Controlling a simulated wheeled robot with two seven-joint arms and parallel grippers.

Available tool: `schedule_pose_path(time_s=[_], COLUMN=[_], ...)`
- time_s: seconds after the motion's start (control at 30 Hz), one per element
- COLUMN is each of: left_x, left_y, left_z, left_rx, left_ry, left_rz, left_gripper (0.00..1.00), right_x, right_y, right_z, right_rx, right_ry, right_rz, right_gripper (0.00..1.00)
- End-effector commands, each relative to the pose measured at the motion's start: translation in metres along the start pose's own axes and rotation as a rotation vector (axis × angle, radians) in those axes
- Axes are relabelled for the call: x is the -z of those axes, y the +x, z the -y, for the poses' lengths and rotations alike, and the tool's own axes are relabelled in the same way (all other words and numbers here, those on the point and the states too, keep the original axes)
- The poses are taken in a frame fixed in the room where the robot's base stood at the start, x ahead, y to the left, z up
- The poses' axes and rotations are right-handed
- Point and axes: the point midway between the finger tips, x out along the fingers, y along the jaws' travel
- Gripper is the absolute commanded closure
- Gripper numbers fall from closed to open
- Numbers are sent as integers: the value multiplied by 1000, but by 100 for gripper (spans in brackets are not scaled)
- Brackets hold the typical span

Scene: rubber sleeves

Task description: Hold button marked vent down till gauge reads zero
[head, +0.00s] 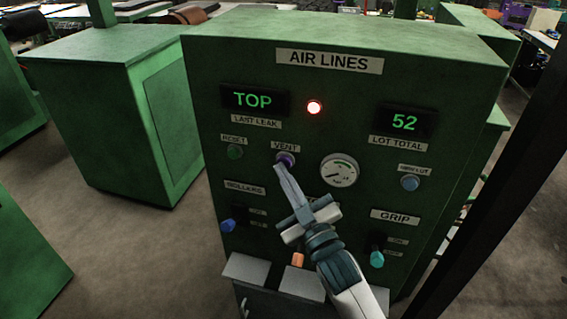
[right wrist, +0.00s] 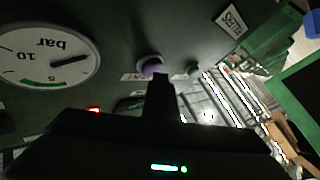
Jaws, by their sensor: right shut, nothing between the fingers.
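The purple button (head: 286,158) under the VENT label (head: 286,147) is on the green AIR LINES panel. My right gripper (head: 279,169) is shut and empty, its fingertips at the lower edge of the button. In the right wrist view the fingertips (right wrist: 161,77) overlap the purple button (right wrist: 150,65); I cannot tell whether it is pressed in. The round white gauge (head: 339,170) is just right of the button. In the right wrist view the gauge (right wrist: 48,55) is upside down, its needle on the side opposite the 10, near the low end; the exact reading is unclear. My left gripper is out of view.
A green RESET button (head: 235,152) is left of the vent button. A blue button (head: 410,183) is right of the gauge. A blue knob (head: 228,226) and a teal knob (head: 377,259) are lower. A red lamp (head: 314,107) glows between displays reading TOP (head: 253,100) and 52 (head: 404,122).

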Motion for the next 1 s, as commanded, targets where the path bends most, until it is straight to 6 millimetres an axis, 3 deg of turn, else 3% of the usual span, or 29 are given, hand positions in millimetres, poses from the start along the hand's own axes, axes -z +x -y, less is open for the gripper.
schedule_pose_path(time_s=[0.73,1.0], left_x=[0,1], left_y=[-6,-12], left_z=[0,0], left_rx=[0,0], left_ry=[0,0], left_rz=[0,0], left_gripper=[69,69], right_x=[8,17], right_y=[-10,-23], right_z=[8,17], right_rx=[0,1], right_ry=[1,3], right_rz=[0,1], right_gripper=[100,100])
